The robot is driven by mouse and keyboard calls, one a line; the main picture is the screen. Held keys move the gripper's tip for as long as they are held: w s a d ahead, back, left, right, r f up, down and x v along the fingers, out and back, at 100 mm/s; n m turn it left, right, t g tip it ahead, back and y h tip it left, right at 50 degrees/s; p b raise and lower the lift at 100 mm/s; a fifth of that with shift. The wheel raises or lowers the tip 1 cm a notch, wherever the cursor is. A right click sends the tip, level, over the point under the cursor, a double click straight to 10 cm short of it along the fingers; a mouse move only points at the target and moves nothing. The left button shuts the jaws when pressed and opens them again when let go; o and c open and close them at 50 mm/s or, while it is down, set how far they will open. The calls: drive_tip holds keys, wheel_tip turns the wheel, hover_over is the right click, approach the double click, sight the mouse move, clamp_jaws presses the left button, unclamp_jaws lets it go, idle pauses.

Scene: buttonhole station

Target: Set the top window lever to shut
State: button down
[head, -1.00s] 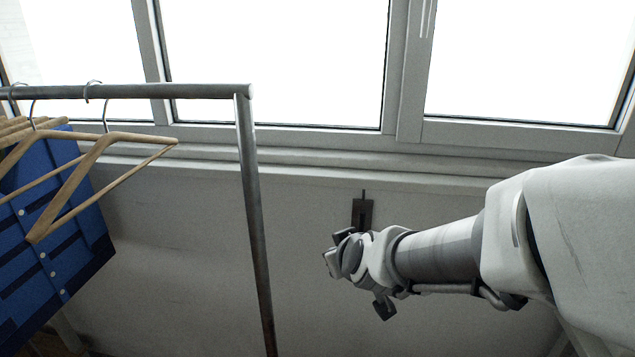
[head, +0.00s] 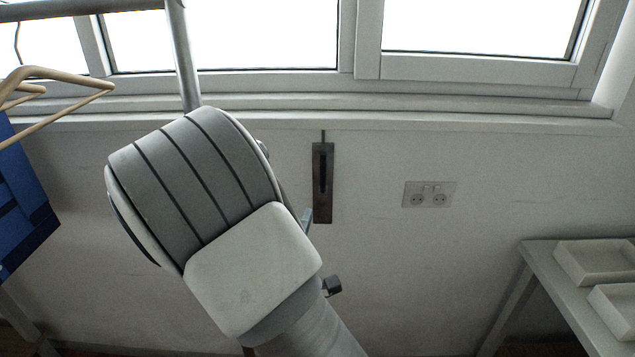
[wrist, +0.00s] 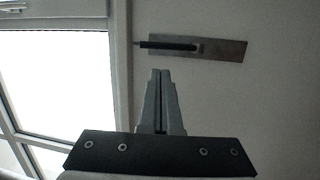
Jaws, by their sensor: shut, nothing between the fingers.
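The window lever's dark metal plate (head: 329,200) is mounted upright on the wall below the window, with a thin rod rising from its top toward the sill. In the wrist view the plate (wrist: 228,50) lies sideways across the upper middle, with a dark bar (wrist: 165,45) along its left part, reaching toward the window frame. My gripper (wrist: 160,73) is shut and empty. Its fingertips appear just below the bar in the wrist view, with a visible gap; depth is hard to judge. In the head view my arm hides most of the gripper.
A double socket (head: 429,194) is on the wall right of the plate. A table (head: 540,275) with white trays (head: 595,262) stands at lower right. A clothes rail (head: 185,60) with wooden hangers (head: 62,75) and a blue garment (head: 25,205) is at left. The wall around the plate is clear.

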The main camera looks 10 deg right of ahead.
sight(321, 165)
drive_tip(key=x, duration=1.4)
drive_tip(key=shift+s+r, duration=0.1)
drive_tip(key=shift+r, duration=0.1)
drive_tip(key=shift+a, duration=0.1)
drive_tip(key=shift+w+r+p, duration=0.35)
drive_tip(key=shift+w+r, duration=0.3)
drive_tip(key=shift+w, duration=0.05)
drive_tip(key=shift+s, duration=0.15)
